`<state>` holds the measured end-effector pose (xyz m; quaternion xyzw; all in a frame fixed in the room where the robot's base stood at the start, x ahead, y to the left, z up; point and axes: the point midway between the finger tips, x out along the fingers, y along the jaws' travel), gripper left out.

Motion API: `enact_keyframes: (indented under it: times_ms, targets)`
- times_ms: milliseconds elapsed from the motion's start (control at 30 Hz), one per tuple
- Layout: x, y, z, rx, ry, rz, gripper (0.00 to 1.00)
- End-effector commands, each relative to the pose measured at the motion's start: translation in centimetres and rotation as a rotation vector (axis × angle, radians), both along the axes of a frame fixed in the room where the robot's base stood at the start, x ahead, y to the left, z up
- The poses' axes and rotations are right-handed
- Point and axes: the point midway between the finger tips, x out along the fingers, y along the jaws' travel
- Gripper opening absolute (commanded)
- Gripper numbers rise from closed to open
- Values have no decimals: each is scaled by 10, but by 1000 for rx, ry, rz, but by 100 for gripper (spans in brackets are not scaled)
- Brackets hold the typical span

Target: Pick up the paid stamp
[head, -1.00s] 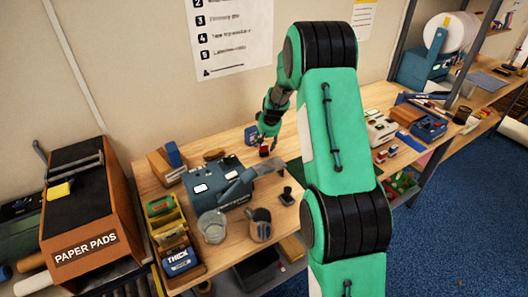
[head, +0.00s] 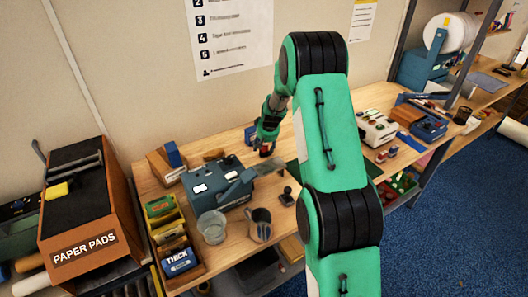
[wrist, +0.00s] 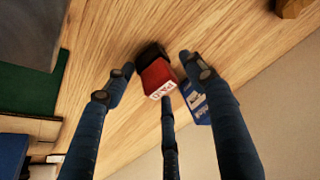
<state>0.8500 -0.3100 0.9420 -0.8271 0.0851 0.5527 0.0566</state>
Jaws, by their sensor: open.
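The paid stamp is a red block with a white label reading PAID and a black part at its other end; it shows in the wrist view (wrist: 158,77). In the head view a small bit of its red (head: 266,151) shows just below my gripper (head: 265,138). My gripper is open, and in the wrist view its dark blue fingers (wrist: 155,68) stand around the stamp, one on each side and one below it in the picture. Gaps show between the side fingers and the stamp.
A blue box (wrist: 196,104) is close behind the right finger. A grey-blue machine (head: 215,185) stands left of my gripper, with a small black stamp (head: 287,197) in front. A green mat (wrist: 28,92) lies to one side.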

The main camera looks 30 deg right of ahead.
Motion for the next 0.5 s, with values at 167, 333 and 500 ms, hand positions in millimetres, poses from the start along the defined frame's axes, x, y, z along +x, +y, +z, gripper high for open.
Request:
enact_keyframes:
  times_ms: [167,333,500]
  targets:
    - [0,0,0,0,0,0,29]
    - [0,0,0,0,0,0,0]
    - [0,0,0,0,1,0,0]
